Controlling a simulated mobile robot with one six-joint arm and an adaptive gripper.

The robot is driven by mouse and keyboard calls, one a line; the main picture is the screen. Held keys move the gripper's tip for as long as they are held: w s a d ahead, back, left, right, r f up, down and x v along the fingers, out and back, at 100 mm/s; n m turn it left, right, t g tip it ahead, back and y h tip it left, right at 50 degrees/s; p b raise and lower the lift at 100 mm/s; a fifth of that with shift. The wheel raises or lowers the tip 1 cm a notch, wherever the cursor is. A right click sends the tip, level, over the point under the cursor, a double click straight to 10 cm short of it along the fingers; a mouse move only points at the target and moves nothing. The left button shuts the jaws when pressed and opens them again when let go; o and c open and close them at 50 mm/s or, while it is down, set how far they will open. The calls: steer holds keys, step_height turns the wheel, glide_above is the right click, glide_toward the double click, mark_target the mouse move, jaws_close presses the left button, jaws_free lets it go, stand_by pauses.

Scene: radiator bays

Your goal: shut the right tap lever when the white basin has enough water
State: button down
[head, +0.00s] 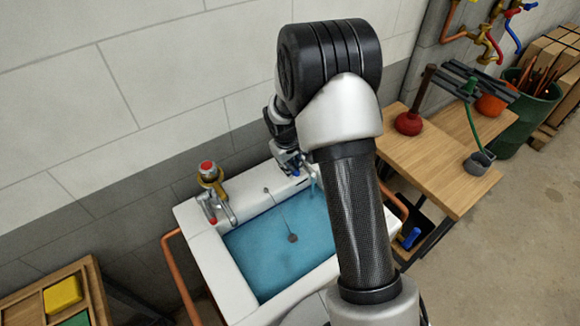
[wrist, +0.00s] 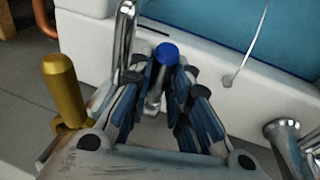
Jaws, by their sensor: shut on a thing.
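The white basin (head: 212,266) stands against the wall and holds a wide sheet of blue water (head: 275,248), its surface below the rim. A pale blue streak, apparently running water, falls near its back right corner. The left tap (head: 210,182) has a red cap and stands on the back left corner. The right tap lever, chrome with a blue end (wrist: 166,52), shows in the wrist view between my fingers. My gripper (wrist: 165,85) is shut on this lever. In the head view my gripper (head: 290,162) is over the back right rim, and my arm hides most of the right tap.
A chain with a dark plug (head: 292,238) hangs into the basin. A copper pipe (head: 180,280) runs along its left side. A wooden table (head: 455,190) with a red plunger (head: 409,123) stands at right. A wooden tray (head: 95,285) with a yellow sponge (head: 62,293) is at lower left.

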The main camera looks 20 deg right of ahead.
steer(key=shift+s+f+t+b, duration=0.2)
steer(key=shift+f+t+b, duration=0.5)
steer(key=shift+b, duration=0.4)
steer(key=shift+t+b, duration=0.4)
steer(key=shift+b, duration=0.1)
steer(key=c, duration=1.5)
jaws_free()
steer(key=shift+r, duration=0.15)
steer(key=v, duration=1.1)
steer(key=shift+s+d+r, duration=0.2)
steer(key=shift+r, duration=0.2)
